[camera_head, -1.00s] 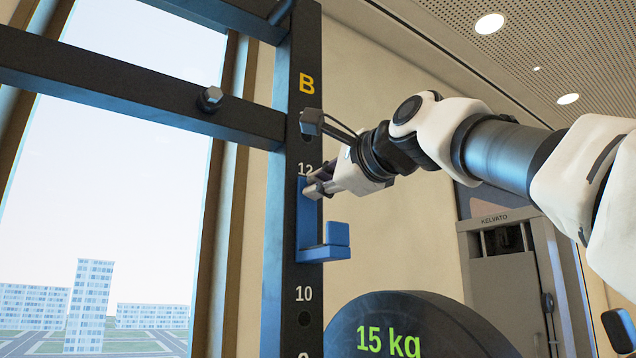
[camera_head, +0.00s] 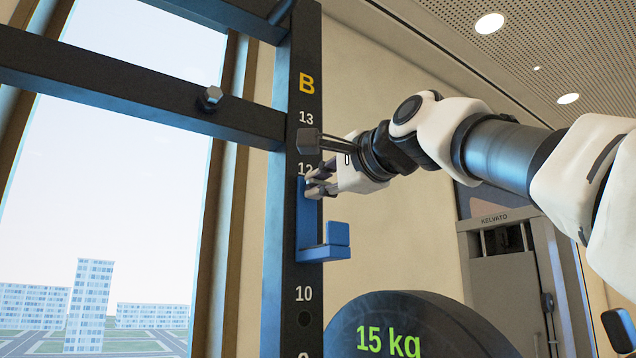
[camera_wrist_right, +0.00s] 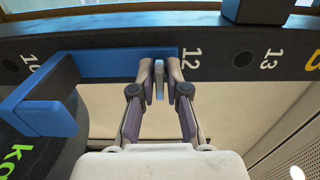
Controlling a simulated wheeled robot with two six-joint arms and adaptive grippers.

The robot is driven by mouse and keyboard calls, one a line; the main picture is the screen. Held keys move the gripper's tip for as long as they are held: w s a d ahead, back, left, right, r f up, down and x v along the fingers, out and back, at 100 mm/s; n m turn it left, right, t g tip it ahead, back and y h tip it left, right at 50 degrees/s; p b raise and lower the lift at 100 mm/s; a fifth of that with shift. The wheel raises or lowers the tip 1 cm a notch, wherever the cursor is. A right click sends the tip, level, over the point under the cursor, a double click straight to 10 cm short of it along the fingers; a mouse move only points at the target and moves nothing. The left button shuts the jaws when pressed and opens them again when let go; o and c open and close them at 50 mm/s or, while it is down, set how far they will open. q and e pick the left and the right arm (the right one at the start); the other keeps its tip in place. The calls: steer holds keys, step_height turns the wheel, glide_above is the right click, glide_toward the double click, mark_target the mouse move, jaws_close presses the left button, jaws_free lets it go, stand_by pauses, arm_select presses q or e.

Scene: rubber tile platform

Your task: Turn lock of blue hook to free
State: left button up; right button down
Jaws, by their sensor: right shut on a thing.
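The blue hook (camera_head: 304,225) is mounted on the dark upright post (camera_head: 283,210) marked B, just below the number 12. Its short arm and raised lip stick out to the right at the bottom. In the right wrist view the hook (camera_wrist_right: 112,62) lies along the post, with its lip end at left. My right gripper (camera_head: 311,182) is at the hook's top end. Its fingers (camera_wrist_right: 159,78) are shut on a small pale blue lock tab (camera_wrist_right: 159,85) there. The lock's inner part is hidden by the fingertips. My left gripper is not in view.
A dark crossbar (camera_head: 120,92) with a bolt (camera_head: 210,98) joins the post from the left. A 15 kg weight plate (camera_head: 415,320) stands below and right of the hook. A grey machine (camera_head: 505,280) stands behind at right. A window is at left.

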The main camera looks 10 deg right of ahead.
steer(key=c, duration=1.3)
jaws_free()
steer(key=shift+s+d+r, duration=0.1)
steer(key=shift+r, duration=0.3)
steer(key=shift+w+f, duration=0.25)
steer(key=shift+w, duration=0.1)
steer(key=shift+s, duration=0.15)
